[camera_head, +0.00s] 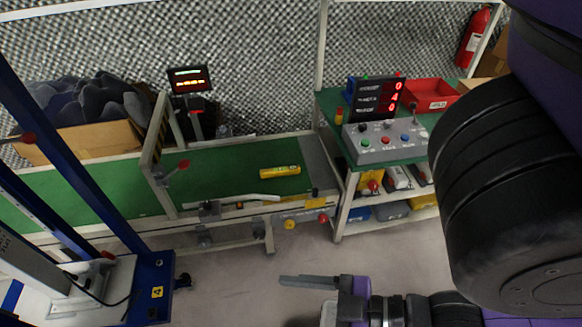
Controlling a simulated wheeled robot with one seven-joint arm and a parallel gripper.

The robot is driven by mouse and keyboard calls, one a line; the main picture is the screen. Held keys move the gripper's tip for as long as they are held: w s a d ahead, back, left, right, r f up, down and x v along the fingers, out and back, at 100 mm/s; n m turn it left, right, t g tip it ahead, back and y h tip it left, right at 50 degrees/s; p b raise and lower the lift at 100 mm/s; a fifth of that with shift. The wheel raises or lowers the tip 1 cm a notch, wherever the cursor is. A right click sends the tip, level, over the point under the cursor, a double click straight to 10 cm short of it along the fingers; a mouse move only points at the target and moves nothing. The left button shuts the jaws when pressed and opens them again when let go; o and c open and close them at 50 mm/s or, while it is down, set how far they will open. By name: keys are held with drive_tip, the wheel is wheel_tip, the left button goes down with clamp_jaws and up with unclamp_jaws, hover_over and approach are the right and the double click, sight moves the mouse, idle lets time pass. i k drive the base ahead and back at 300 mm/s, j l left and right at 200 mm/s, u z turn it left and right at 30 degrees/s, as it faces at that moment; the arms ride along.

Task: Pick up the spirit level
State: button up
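The spirit level (280,171) is a short yellow bar. It lies flat on the green surface of the conveyor-like bench (215,185), near its right end. My gripper (300,282) is at the bottom centre, in front of the bench and well apart from the level. It points left, and one long grey finger shows clearly. The other finger is not clearly visible, so I cannot tell how far apart the fingers are. Nothing is seen held.
A post-and-rail frame (158,150) with a red lever crosses the bench left of the level. A control box (385,142) and red bin (430,94) stand on the right-hand shelf unit. A blue machine (150,285) stands front left. Floor (235,285) between is clear.

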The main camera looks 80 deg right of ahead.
sight(271, 173)
drive_tip(key=z, duration=1.5)
drive_tip(key=i+j, duration=0.1)
drive_tip(key=j, duration=0.3)
drive_tip(key=i+j+z, duration=0.15)
drive_tip(key=j, duration=0.65)
drive_tip(key=i+z, duration=0.05)
